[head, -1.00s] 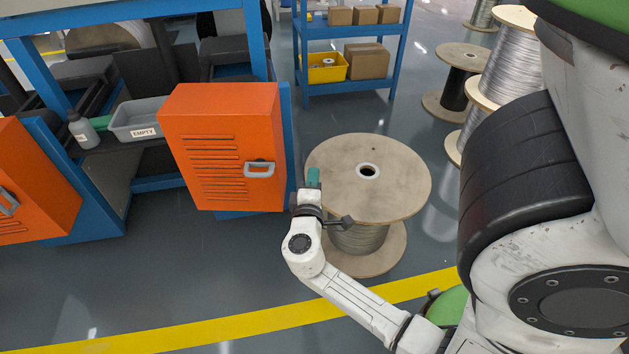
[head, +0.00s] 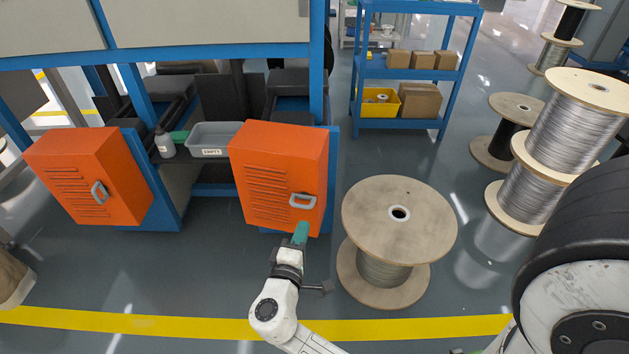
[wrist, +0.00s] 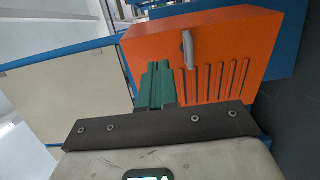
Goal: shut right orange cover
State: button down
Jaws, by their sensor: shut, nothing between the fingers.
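The right orange cover (head: 262,172) is a box-shaped metal door with louvre slots and a grey handle (head: 302,200) near its lower right. It sits on the blue frame beside the grey bin. I cannot tell whether a gap is left between it and the frame. My gripper (head: 301,232) has green fingers, shut and empty. In the head view they overlap the cover's lower right edge, just below the handle. In the wrist view the fingers (wrist: 158,82) lie in front of the orange cover (wrist: 225,45), beside its handle (wrist: 188,48). Whether they touch it is unclear.
A large wooden cable spool (head: 385,215) stands close to the right of my gripper. The left orange cover (head: 85,180) is farther left. A grey bin (head: 212,138) labelled EMPTY and a bottle (head: 164,143) stand between the covers. Open floor lies in front, with a yellow line (head: 180,325).

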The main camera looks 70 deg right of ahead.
aim_at(317, 184)
jog(key=d+b, duration=0.1)
jog(key=d, duration=0.3)
jog(key=w+d+b, duration=0.1)
jog(key=d, duration=0.4)
jog(key=w+d, duration=0.1)
jog(key=d, duration=0.3)
jog(key=shift+w+d+r+b, duration=0.1)
jog(key=shift+w+d+b, duration=0.05)
jog(key=shift+d+b, duration=0.2)
jog(key=s+d+b, duration=0.2)
jog(key=d+b, duration=0.1)
jog(key=d, duration=0.4)
jog(key=shift+s+d+b, duration=0.15)
jog(key=shift+s+b, duration=0.15)
jog(key=shift+b, duration=0.05)
